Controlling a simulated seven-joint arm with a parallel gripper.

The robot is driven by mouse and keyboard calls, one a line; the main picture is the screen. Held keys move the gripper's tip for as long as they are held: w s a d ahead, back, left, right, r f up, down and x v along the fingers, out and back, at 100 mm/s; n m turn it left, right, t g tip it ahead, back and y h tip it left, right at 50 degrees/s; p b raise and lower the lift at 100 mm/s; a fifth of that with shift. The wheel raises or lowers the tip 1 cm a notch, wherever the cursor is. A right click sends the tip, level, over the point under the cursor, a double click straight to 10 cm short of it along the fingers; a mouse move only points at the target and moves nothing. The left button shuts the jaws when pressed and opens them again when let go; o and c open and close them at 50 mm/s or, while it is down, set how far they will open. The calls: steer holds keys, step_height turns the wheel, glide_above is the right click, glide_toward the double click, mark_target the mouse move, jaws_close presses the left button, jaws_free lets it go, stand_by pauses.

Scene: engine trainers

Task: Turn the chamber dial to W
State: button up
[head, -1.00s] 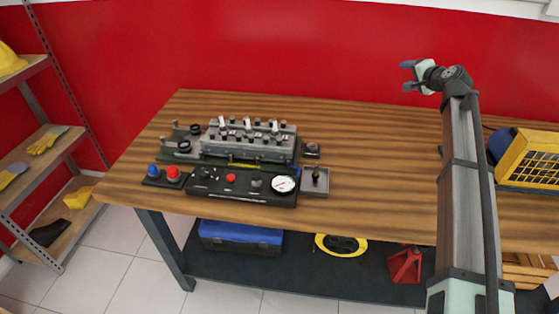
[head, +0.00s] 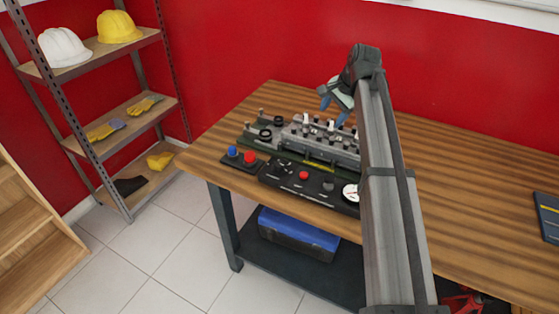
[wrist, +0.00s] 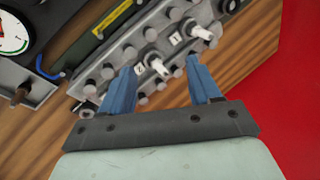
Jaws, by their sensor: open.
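The engine trainer's grey block (head: 330,147) stands on the workbench, with white-handled levers or dials (head: 305,120) along its top. Which one is the chamber dial I cannot tell. My gripper (head: 334,104) is open and empty, pointing down above the block. My arm hides the block's right end in the head view.
The black control panel (head: 303,187) in front carries a red button, knobs and a round gauge (head: 350,192). A blue and red button box (head: 241,158) sits at its left. The red wall (wrist: 290,110) is close behind. Bench right of my arm is mostly clear.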

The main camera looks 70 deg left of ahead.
mark_target(279, 164)
steer(key=s+d+t+h, duration=0.15)
steer(key=s+h, duration=0.25)
steer(key=s, duration=1.3)
step_height(279, 164, down, 13)
steer(key=shift+s+f, duration=0.15)
steer(key=shift+f, duration=0.05)
steer(key=c, duration=1)
